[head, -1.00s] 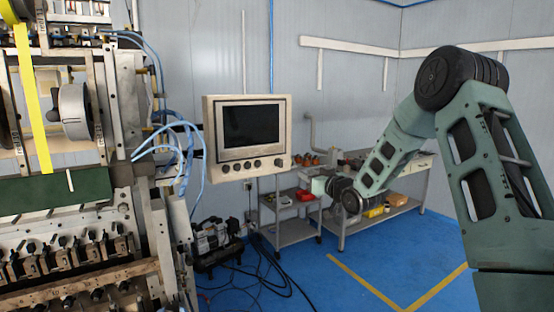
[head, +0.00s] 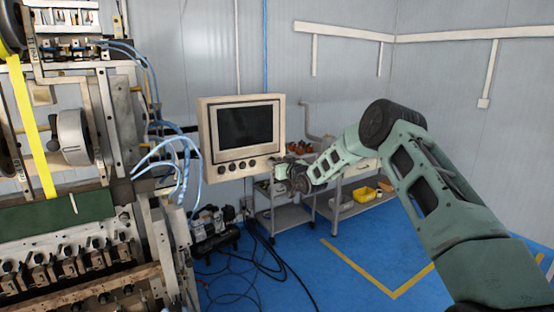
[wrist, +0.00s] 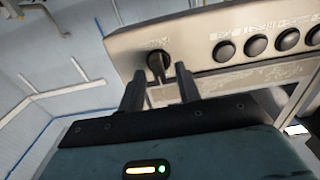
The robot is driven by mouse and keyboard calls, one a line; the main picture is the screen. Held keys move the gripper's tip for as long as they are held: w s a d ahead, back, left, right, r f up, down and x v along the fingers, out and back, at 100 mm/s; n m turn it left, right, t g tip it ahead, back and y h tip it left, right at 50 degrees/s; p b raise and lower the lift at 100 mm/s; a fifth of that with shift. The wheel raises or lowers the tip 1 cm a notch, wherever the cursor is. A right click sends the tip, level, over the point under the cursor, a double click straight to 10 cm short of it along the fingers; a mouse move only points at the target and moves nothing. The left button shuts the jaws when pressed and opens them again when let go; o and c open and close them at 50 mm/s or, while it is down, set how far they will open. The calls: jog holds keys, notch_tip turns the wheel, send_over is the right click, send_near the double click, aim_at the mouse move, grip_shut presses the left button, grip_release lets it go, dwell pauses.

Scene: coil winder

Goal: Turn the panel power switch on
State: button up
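The control panel (head: 205,140) is a beige box with a dark screen (head: 245,127) and a row of round black buttons (head: 232,167) along its lower edge. In the wrist view the black rotary power switch (wrist: 157,62) sits on the panel face, beside the row of black buttons (wrist: 256,46). My gripper (wrist: 160,78) is open, its two dark fingers on either side of the switch in the picture. I cannot tell whether they touch it. In the head view my gripper (head: 277,172) is at the panel's lower right corner and hides the switch.
The winding machine (head: 105,150) with blue hoses (head: 165,150) stands left of the panel. Behind and below are a metal cart (head: 285,220) and a shelf with a yellow bin (head: 364,194). Black cables (head: 265,265) lie on the blue floor, which is open at the lower right.

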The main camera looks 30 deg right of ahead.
jog(key=shift+w, duration=0.15)
grip_shut()
jog(key=shift+f+b, duration=0.15)
jog(key=shift+b, duration=0.35)
jog(key=shift+d+f+m+b, duration=0.1)
jog(key=shift+d+m+b, duration=0.05)
jog(key=shift+m+b, duration=2.8)
jog(key=shift+d+f+m+b, duration=0.1)
jog(key=shift+d+m+b, duration=0.05)
jog(key=shift+m+b, duration=2.85)
jog(key=shift+d+f+m+b, duration=0.1)
jog(key=shift+d+m+b, duration=0.05)
jog(key=shift+m+b, duration=2.8)
